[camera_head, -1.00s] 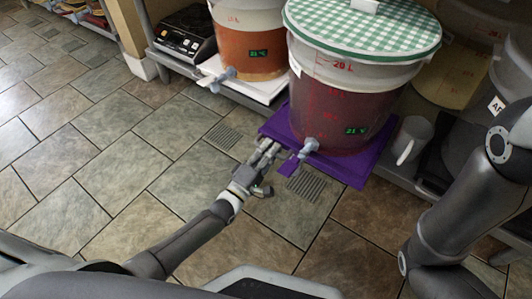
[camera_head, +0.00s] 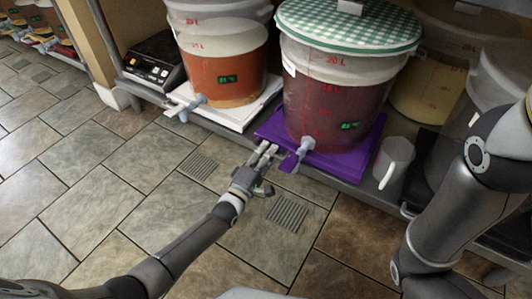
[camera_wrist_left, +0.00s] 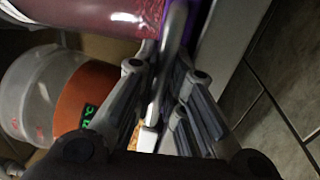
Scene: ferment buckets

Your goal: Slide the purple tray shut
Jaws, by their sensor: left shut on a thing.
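The purple tray (camera_head: 376,138) lies at the shelf front, under a bucket of dark red liquid (camera_head: 322,105) with a green checkered lid. Its front edge is near the shelf edge, and a purple tab (camera_head: 288,162) hangs below the bucket's tap. My left gripper (camera_head: 264,154) is at the tray's front left edge, with its fingers shut on the tray. My right gripper is outside the frames.
A bucket of orange liquid (camera_head: 228,75) stands on a white tray (camera_head: 232,120) to the left. A scale (camera_head: 154,62) is further left. The tiled floor in front is clear.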

